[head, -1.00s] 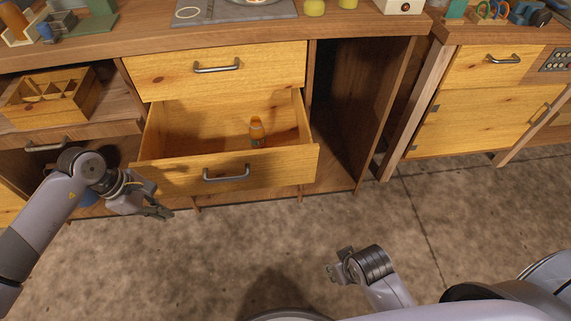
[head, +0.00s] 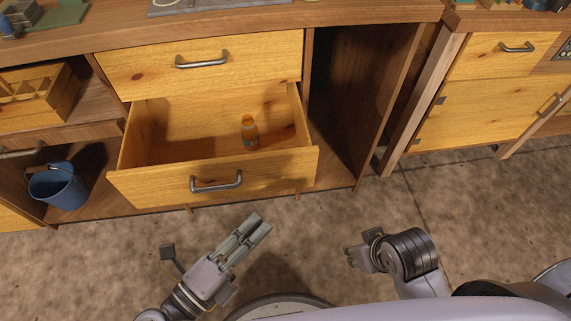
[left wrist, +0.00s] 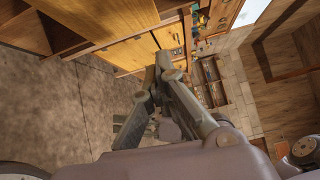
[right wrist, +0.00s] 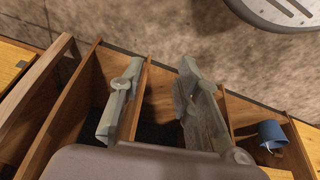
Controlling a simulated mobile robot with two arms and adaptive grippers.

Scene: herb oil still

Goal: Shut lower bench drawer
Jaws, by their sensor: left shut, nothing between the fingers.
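The lower bench drawer (head: 145,188) is pulled out, its pale wood front with a grey bar handle (head: 216,183) facing me. An orange bottle (head: 249,133) stands inside it. My left gripper (head: 258,226) is in front of and below the drawer front, apart from it, with its fingers together and empty. The same fingers show in the left wrist view (left wrist: 160,68). My right gripper (head: 353,257) is low, to the right of the drawer. In the right wrist view its fingers (right wrist: 158,88) are spread apart with nothing between them.
The upper drawer (head: 245,70) above is shut. An open dark compartment (head: 345,100) is to the right. A blue bucket (head: 58,188) stands in the lower left shelf space, below a wooden divided box (head: 65,108). The floor (head: 330,215) before the drawer is clear.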

